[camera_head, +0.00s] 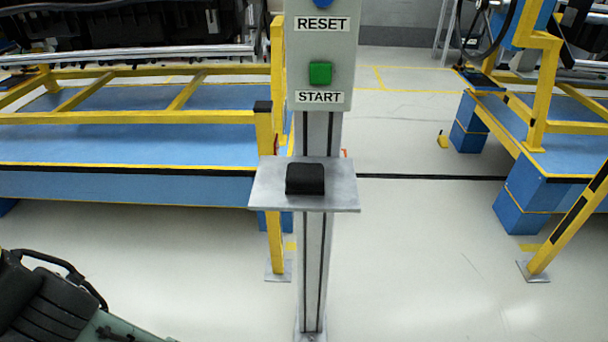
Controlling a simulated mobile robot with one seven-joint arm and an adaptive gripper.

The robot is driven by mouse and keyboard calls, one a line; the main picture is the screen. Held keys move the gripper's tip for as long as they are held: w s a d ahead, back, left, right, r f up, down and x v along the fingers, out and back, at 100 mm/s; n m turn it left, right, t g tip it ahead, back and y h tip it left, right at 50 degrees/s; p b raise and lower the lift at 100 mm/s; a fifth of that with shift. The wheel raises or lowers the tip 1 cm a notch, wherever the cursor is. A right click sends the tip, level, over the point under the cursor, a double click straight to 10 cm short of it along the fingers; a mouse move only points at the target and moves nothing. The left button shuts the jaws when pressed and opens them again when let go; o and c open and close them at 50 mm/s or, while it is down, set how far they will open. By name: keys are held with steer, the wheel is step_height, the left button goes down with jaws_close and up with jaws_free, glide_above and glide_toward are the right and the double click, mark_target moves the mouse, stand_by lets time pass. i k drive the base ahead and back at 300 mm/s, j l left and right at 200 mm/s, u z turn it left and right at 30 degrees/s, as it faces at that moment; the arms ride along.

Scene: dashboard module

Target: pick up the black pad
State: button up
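The black pad (305,179) is a small dark block with rounded edges. It rests on a grey metal shelf (268,188) fixed to the front of a post, near the middle of the view. Nothing touches the pad except the shelf under it. My gripper is not clearly in view. A dark, ribbed part with a black cable shows at the lower left, well apart from the pad, and I cannot tell any fingers there.
Above the shelf, the post (315,265) carries a grey control box (340,60) with a green START button (320,73) and a blue RESET button. A yellow-and-blue platform (120,150) stands behind left, another frame (545,130) at right.

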mark_target(301, 179)
steer(key=k+l+u, duration=0.1)
steer(key=l+u, duration=0.25)
steer(key=k+l+u, duration=0.15)
steer(key=l+u, duration=0.2)
steer(key=k+l+u, duration=0.15)
steer(key=u, duration=0.2)
